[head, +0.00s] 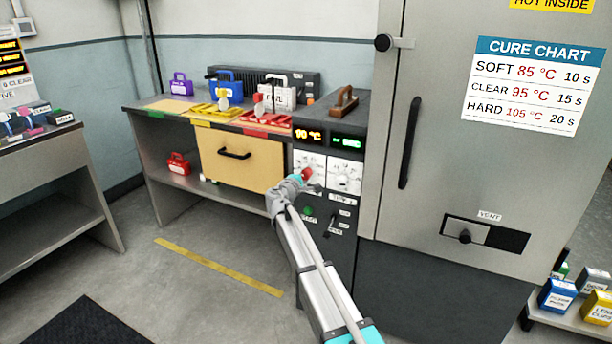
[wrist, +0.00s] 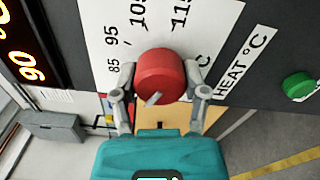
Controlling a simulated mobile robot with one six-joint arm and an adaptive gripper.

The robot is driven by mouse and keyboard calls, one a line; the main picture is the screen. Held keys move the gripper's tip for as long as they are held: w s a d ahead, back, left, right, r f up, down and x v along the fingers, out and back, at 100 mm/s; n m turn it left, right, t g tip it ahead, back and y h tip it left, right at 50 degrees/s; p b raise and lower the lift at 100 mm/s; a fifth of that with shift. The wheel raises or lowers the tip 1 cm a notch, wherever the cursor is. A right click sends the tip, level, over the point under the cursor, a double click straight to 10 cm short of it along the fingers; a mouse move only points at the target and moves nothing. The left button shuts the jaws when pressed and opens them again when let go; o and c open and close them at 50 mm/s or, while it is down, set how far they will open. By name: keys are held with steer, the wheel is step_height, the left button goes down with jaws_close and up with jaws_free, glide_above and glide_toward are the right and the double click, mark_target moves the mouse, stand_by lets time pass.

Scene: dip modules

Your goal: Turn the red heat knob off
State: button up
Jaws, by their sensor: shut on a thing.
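The red heat knob (wrist: 160,75) sits on a white dial plate marked with temperatures and "HEAT °C" in the wrist view. A pale pointer mark shows near its lower edge. In the head view the red knob (head: 306,173) is small and partly hidden by my gripper (head: 298,178). My gripper (wrist: 160,92) has one finger on each side of the knob and is shut on it. The display above the dial (head: 308,135) reads about 90 °C.
A second white dial (head: 345,177) is right of the heat dial. Below are a green button (head: 308,211) and small switches. The oven door with its long handle (head: 410,143) stands to the right. Open floor lies in front.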

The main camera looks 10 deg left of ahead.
steer(key=n, duration=0.6)
steer(key=shift+n, duration=0.3)
stand_by(0.4)
steer(key=o, duration=1.1)
steer(key=shift+o, duration=0.2)
steer(key=v, duration=1.2)
